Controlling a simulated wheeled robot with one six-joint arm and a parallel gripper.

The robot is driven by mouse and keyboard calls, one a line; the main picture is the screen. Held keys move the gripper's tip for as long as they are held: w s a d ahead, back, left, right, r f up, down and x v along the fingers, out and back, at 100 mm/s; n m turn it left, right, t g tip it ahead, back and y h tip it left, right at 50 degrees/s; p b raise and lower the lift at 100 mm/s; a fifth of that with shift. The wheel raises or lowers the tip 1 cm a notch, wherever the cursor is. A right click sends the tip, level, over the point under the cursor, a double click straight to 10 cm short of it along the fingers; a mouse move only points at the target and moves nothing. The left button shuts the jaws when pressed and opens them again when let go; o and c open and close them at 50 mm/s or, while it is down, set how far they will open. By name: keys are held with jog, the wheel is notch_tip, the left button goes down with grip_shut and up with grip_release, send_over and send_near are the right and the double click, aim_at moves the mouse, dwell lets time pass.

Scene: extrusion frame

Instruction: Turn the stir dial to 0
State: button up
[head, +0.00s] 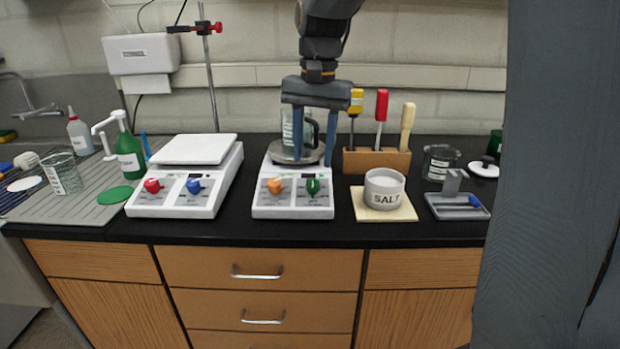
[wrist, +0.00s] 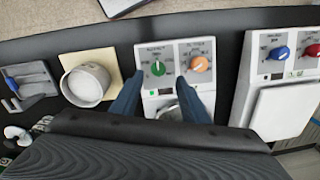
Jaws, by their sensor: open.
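The middle white hotplate (head: 292,207) has an orange dial (head: 275,186) on the left and a green dial (head: 313,187) on the right of its front panel. The wrist view shows them the other way round, the green dial (wrist: 158,68) left of the orange dial (wrist: 200,63). The dial labels are too small to read surely, so I cannot tell which is the stir dial. My gripper (head: 313,163) is open and empty above the hotplate. In the wrist view its fingertips (wrist: 160,80) appear on either side of the green dial, apart from it.
A glass vessel (head: 288,133) stands on the hotplate's round plate, partly behind my fingers. A second white device (head: 178,207) with red and blue dials is at left. A salt pot (head: 384,190) and a wooden tool block (head: 376,162) are at right. The front counter edge is clear.

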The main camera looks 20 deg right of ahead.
aim_at(313, 181)
notch_tip(313, 181, down, 7)
jog(key=shift+r+p, duration=0.2)
jog(key=shift+p, duration=0.2)
grip_shut()
